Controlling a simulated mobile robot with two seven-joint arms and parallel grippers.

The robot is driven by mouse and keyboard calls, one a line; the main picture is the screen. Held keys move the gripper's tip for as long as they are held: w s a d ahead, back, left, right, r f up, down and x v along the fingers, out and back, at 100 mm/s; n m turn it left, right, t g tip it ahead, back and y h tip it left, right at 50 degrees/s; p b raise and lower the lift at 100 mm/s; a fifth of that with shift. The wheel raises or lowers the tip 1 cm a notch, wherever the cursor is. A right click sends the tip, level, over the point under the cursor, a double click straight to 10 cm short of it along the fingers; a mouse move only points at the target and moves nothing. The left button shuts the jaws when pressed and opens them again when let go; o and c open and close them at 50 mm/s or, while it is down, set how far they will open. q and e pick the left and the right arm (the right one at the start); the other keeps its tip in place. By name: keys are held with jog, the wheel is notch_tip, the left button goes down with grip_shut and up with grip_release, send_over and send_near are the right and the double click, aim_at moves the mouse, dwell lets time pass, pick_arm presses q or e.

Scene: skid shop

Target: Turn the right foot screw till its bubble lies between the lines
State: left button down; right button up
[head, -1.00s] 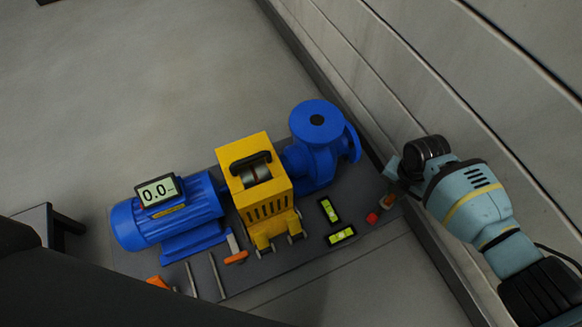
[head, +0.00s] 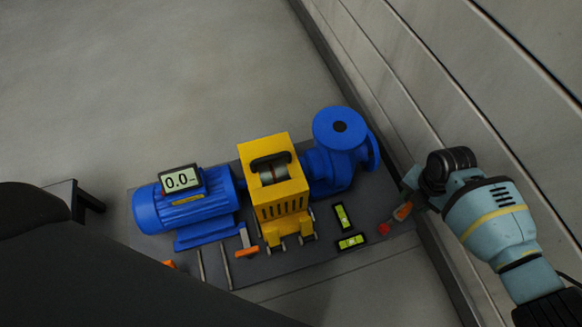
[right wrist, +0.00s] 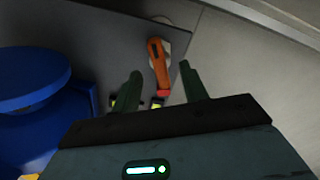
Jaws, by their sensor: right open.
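The right foot screw (head: 402,211) has an orange handle with a red end, at the right corner of the dark baseplate. In the right wrist view its orange handle (right wrist: 157,58) shows between my two green fingers, with the red end toward me. My right gripper (head: 411,188) is open beside the screw; its spread fingers (right wrist: 160,70) also show in the right wrist view, and I cannot tell whether they touch it. Two yellow-green level vials, one upright in the picture (head: 343,217) and one lying across (head: 352,242), are near the screw. Their bubbles are too small to read. My left gripper is not visible.
The grey baseplate (head: 290,262) bears a blue motor (head: 185,212), a yellow coupling guard (head: 275,195) and a blue pump (head: 335,160). A display (head: 180,179) on the motor reads 0.0. A wall with a kerb runs close along the right. Open floor lies behind the machine.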

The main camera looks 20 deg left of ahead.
jog(key=shift+r+p, duration=1.6)
jog(key=shift+r, duration=0.8)
jog(key=shift+f, duration=0.1)
